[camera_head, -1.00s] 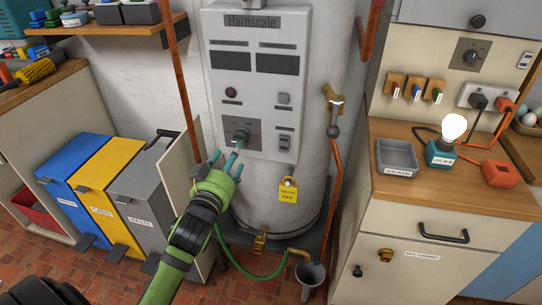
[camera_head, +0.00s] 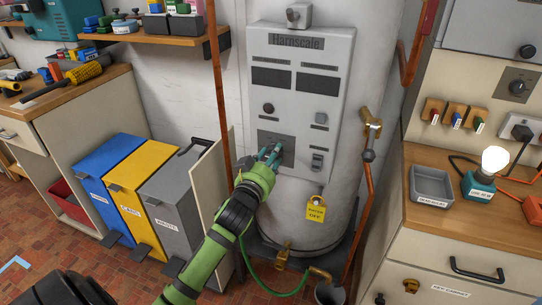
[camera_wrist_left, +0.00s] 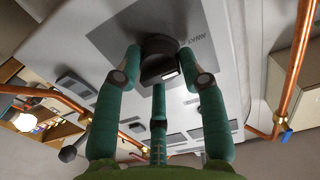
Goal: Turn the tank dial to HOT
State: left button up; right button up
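The tank dial is a black round knob on a grey plate (camera_head: 290,142) low on the tank's front panel. In the head view my fingers mostly cover it. My left gripper (camera_head: 271,153), green with teal fingers, is at the dial. In the left wrist view its fingers (camera_wrist_left: 160,75) stand apart, two flanking the knob and one below in the picture. Whether they touch it I cannot tell. My right gripper is out of view.
The panel (camera_head: 298,90) also bears a round button (camera_head: 268,108) and a switch (camera_head: 317,161) near the dial. A copper pipe (camera_head: 219,100) runs upright left of the tank, and a valve pipe (camera_head: 370,140) stands right.

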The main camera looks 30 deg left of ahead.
pick_arm(q)
jog(key=shift+r, duration=0.1)
jog(key=shift+c, duration=1.1)
jog(key=shift+a+r, duration=0.1)
